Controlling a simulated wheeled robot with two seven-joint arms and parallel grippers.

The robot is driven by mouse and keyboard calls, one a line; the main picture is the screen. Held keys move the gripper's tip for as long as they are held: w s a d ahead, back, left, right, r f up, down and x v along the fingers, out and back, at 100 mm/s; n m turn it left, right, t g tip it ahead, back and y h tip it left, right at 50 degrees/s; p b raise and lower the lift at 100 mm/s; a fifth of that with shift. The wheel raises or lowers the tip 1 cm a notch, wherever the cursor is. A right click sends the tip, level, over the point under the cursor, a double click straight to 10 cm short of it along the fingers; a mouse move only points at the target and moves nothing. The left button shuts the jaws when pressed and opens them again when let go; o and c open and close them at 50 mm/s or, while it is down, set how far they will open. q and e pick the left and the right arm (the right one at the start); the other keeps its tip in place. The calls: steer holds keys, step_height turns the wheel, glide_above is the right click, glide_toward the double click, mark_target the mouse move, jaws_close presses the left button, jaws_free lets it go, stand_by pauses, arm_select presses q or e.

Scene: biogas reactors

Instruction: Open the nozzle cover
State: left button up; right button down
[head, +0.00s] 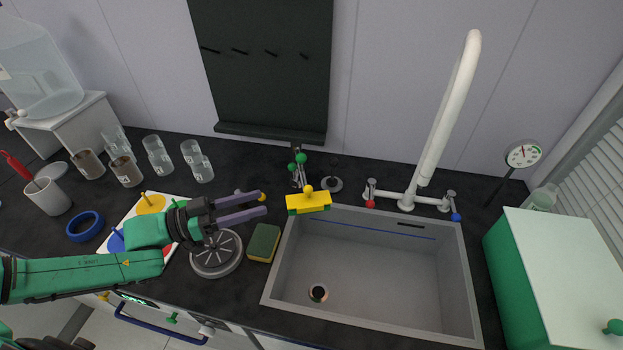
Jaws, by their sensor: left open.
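My left gripper (263,205) reaches in from the left above the counter. Its two purple fingers point right and stand apart, with nothing between them. A yellow block with a round yellow knob (308,202) sits at the back left corner of the sink, a short way right of the fingertips. Behind it stands a small fixture with green knobs (297,165). I cannot tell for sure which part is the nozzle cover; the yellow block may be it. What lies under the block is hidden. My right gripper is not in view.
The sink (375,275) is empty, with a tall white faucet (440,130) behind it. A sponge (264,243) and a grey round disc (217,256) lie left of the sink. Several glasses (157,156) stand at the back left. A green-sided box (550,265) stands right.

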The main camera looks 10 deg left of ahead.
mark_target(305, 189)
arm_select(q)
steer(key=d, duration=0.2)
steer(key=w+d, duration=0.1)
steer(key=w+d+r, duration=0.1)
steer(key=d, duration=0.1)
steer(key=shift+w+d, duration=0.2)
steer(key=shift+d, duration=0.15)
steer(key=x, duration=0.4)
steer(key=p+x, duration=0.1)
steer(key=x, duration=0.1)
steer(key=shift+w+a+f, duration=0.25)
steer(key=shift+w, duration=0.15)
steer(key=shift+d, duration=0.3)
steer(key=shift+s+d, duration=0.1)
steer(key=shift+f, duration=0.1)
jaws_close()
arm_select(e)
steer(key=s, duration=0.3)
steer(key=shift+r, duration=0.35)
